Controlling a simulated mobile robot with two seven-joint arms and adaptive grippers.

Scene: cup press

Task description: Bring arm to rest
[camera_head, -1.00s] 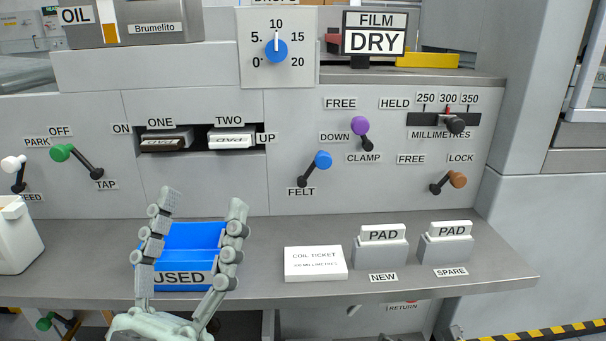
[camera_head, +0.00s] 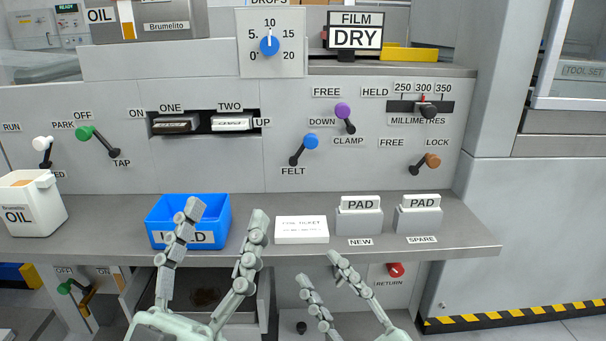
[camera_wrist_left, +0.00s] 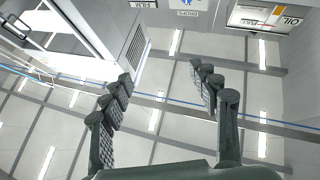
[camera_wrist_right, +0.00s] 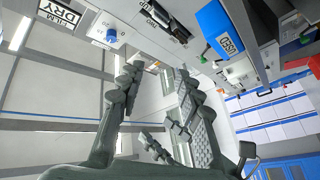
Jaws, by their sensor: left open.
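My left gripper (camera_head: 222,222) is open and empty in the head view, in front of the blue USED bin (camera_head: 220,212) and the shelf edge. In the left wrist view its fingers (camera_wrist_left: 165,85) stand apart with only the background between them. My right gripper (camera_head: 318,270) is low in the head view, below the front edge of the shelf, with its fingers apart and nothing between them. In the right wrist view its fingers (camera_wrist_right: 155,75) are also spread. Part of another set of fingers shows between them.
Levers stand out from the panel above. An open drawer (camera_head: 140,285) and a red RETURN button (camera_head: 396,269) are below.

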